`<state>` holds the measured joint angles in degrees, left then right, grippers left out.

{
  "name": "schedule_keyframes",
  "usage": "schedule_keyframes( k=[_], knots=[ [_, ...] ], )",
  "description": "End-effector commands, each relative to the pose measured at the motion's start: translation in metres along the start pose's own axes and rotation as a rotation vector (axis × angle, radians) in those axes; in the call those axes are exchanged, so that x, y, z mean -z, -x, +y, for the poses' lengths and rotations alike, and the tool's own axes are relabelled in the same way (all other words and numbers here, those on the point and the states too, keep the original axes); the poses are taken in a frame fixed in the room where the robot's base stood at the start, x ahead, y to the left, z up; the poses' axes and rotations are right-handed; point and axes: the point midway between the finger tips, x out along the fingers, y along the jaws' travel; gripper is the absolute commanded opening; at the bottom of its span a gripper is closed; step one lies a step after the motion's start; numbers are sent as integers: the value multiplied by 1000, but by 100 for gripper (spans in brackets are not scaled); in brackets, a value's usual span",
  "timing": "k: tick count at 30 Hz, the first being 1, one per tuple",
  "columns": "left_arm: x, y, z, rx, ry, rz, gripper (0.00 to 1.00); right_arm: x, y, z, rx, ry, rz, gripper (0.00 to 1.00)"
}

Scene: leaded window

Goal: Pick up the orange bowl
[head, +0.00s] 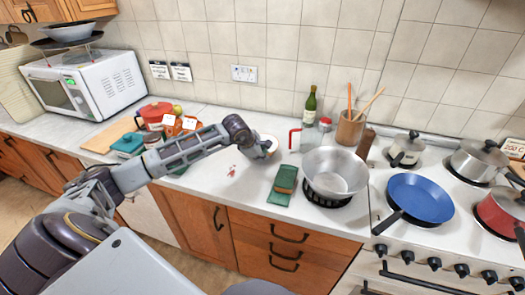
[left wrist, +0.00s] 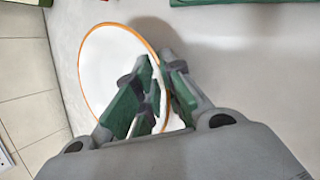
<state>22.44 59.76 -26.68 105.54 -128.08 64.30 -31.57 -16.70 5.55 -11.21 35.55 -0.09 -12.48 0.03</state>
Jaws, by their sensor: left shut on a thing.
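The orange bowl (left wrist: 100,70) shows in the left wrist view as a white round inside with a thin orange rim. In the head view the bowl (head: 270,140) is small and partly hidden by my left gripper (head: 262,151), near the back of the counter. My left gripper (left wrist: 160,75) has its green-padded fingers shut on the bowl's rim, one finger over the inside. I cannot tell whether the bowl touches the counter. My right gripper is not in view.
Right of the bowl are a red-handled measuring cup (head: 296,139), a green cloth (head: 283,186), a large metal pot (head: 335,173) and a bottle (head: 310,107). A blue pan (head: 420,199) sits on the stove. The counter in front is mostly clear.

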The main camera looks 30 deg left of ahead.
Motion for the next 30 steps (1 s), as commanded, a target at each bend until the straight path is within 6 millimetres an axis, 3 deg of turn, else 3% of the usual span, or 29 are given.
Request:
schedule_keyframes(
  k=[16, 30],
  knots=[
    [-4, 8, 6, -5, -1, -2, 0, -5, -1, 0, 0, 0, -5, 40],
    [-25, 58, 32, -6, -1, -3, 0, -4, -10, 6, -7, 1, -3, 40]
  ],
)
